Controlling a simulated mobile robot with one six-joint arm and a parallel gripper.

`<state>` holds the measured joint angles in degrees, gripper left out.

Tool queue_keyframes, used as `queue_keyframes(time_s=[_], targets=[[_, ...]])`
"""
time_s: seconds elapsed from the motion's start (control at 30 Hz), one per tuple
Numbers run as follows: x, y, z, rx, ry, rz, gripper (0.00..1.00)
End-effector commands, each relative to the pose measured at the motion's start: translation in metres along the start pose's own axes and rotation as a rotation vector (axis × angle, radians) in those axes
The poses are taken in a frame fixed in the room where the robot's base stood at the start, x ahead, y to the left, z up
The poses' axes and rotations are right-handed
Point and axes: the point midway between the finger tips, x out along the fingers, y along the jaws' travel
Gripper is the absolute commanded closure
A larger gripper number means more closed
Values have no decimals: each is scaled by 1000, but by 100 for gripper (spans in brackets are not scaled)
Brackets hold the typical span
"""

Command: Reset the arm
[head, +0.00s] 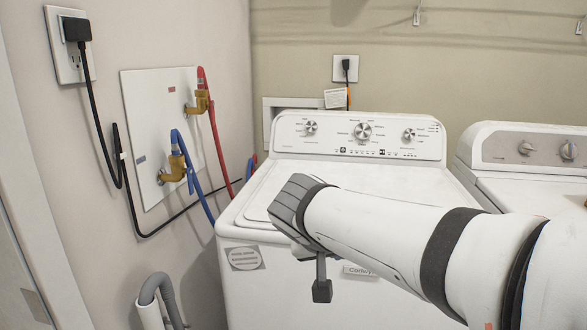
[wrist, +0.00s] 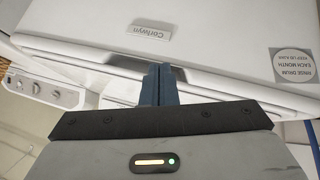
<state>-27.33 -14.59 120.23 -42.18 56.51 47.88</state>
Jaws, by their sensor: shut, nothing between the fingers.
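My gripper (wrist: 160,68) shows in the wrist view, with its two dark fingers together and nothing between them. Its fingertips appear near the front top edge of the white washer (wrist: 225,40); I cannot tell whether they touch it. In the head view the washer (head: 240,285) stands in the middle, and my white arm reaches in from the right across its top and front. The wrist end hangs over the washer's left front part. The fingers are not clear in the head view.
A second white machine (head: 520,190) with knobs stands at the right. Red hose (head: 215,135) and blue hose (head: 195,185) hang from brass taps on the left wall. A grey hose (head: 160,290) is at the lower left. The washer's control panel (head: 330,150) rises behind the arm.

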Motion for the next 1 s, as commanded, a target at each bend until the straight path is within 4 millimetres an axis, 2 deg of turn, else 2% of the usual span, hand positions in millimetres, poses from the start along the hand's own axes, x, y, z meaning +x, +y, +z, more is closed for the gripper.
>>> queue_keyframes(time_s=[0.03, 0.1, 0.4, 0.6, 0.7, 1.0], targets=[[-17, 21, -2, -3, -50, -7, 100], [-24, 38, 8, -18, -117, -29, 100], [-72, 91, 51, -32, -339, -182, 100], [-101, 106, 70, -14, -406, -291, 100], [-109, 108, 76, -5, -418, -325, 100], [-110, 108, 82, 0, -424, -348, 100]])
